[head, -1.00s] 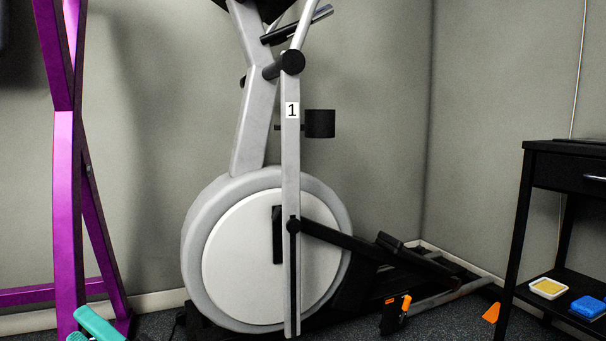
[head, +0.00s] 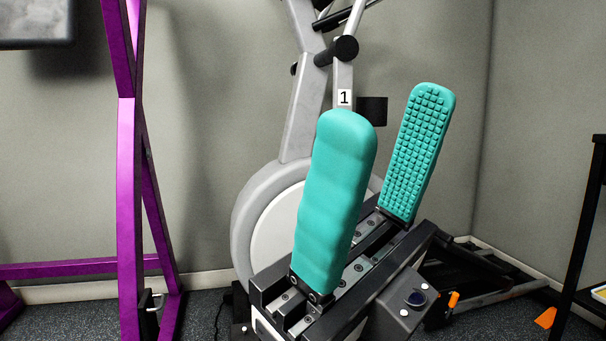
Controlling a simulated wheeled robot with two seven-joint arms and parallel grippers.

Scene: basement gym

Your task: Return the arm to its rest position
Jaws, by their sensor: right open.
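My right gripper (head: 383,158) fills the middle and right of the head view, raised in front of the elliptical machine. Its two teal fingers point up and stand wide apart, with nothing between them. The right finger shows its studded inner pad. The gripper's dark body is at the bottom of the view and hides part of the machine. My left gripper is out of view.
A white and grey elliptical (head: 296,110) with a "1" label stands behind the gripper. A purple frame (head: 128,190) stands at the left. A black shelf table (head: 584,230) is at the right edge. An orange wedge (head: 546,318) lies on the dark floor.

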